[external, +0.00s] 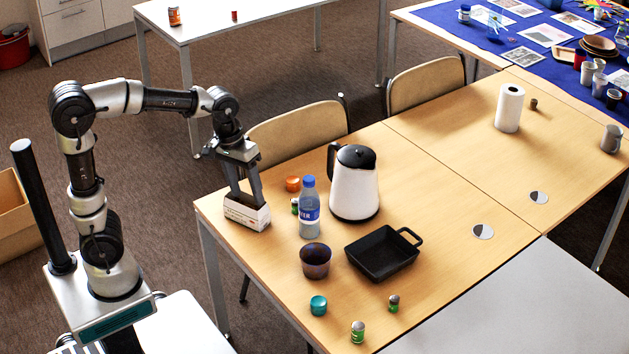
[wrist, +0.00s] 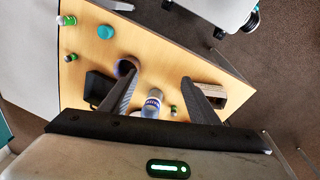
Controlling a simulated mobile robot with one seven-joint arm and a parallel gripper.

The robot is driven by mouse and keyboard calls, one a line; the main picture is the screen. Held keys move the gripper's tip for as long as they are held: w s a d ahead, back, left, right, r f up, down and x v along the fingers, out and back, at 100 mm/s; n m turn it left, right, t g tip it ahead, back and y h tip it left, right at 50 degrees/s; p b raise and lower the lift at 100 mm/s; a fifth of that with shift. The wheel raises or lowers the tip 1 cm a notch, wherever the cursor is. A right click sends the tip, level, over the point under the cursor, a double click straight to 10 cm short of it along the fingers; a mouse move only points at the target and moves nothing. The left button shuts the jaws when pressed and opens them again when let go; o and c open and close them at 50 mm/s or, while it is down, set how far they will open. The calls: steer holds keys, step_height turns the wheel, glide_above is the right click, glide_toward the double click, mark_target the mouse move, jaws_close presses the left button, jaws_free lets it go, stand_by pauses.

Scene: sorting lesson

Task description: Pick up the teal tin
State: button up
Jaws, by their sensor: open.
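The teal tin (external: 318,305) stands on the wooden table near its front left edge, in front of the dark purple cup. In the wrist view the teal tin (wrist: 105,32) shows near the table edge, up and left of my fingers. My gripper (external: 248,205) is above the left end of the table, by a white box (external: 247,213), well apart from the tin. My gripper also shows in the wrist view (wrist: 155,85), with its fingers spread and no object visibly held. Whether a finger touches the white box I cannot tell.
A purple cup (external: 315,260), water bottle (external: 309,212), black pan (external: 383,254) and white kettle (external: 354,185) stand behind the tin. Two small green-labelled jars (external: 358,332) (external: 394,303) stand to its right. An orange tin (external: 293,184) is near the bottle. Bare tabletop surrounds the teal tin.

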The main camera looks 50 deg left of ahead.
steer(key=w+d+f+m+g+p, duration=0.1)
steer(key=w+d+m, duration=0.15)
steer(key=d, duration=0.25)
steer(key=w+d+f+m+p, duration=0.1)
steer(key=w+d, duration=0.2)
steer(key=d, duration=0.2)
steer(key=m+y+b, duration=0.1)
steer(key=m+b, duration=0.1)
steer(key=m, duration=0.2)
glide_above(319, 301)
steer(key=shift+n+g, duration=0.25)
steer(key=shift+g, duration=0.05)
steer(key=f, duration=1.7)
steer(key=shift+w+f, duration=0.25)
steer(key=shift+w, duration=0.1)
steer(key=shift+s+f+b, duration=0.2)
steer(key=shift+f+b, duration=0.2)
steer(key=shift+f, duration=1.1)
steer(key=shift+s+f+b, duration=0.15)
steer(key=shift+f+b, duration=0.2)
steer(key=shift+f, duration=1.1)
steer(key=c, duration=1.1)
